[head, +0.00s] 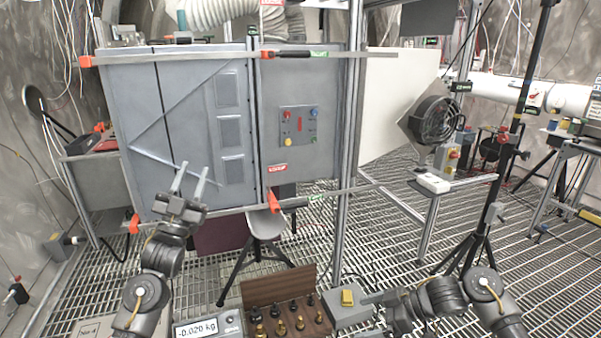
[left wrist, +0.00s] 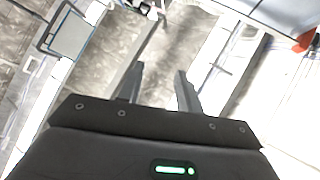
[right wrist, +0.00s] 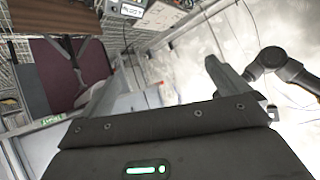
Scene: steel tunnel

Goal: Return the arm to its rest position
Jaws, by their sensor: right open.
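My left gripper (head: 189,182) is raised in front of the lower part of the grey cabinet (head: 185,110). Its two fingers stand apart and nothing is between them. The left wrist view shows the same open, empty fingers (left wrist: 160,85). My right arm reaches in low from the right in the head view, and its gripper (head: 372,299) is beside the grey box with a yellow button (head: 347,298). I cannot tell there whether it touches the box. In the right wrist view the right fingers (right wrist: 160,85) are wide apart and empty.
A wooden weight block (head: 280,290) with several small weights and a scale display (head: 197,329) stand low in front. A stool (head: 265,222) is below the cabinet. A black fan (head: 434,120) and a tripod (head: 478,235) stand right. Open grating floor (head: 390,235) lies between.

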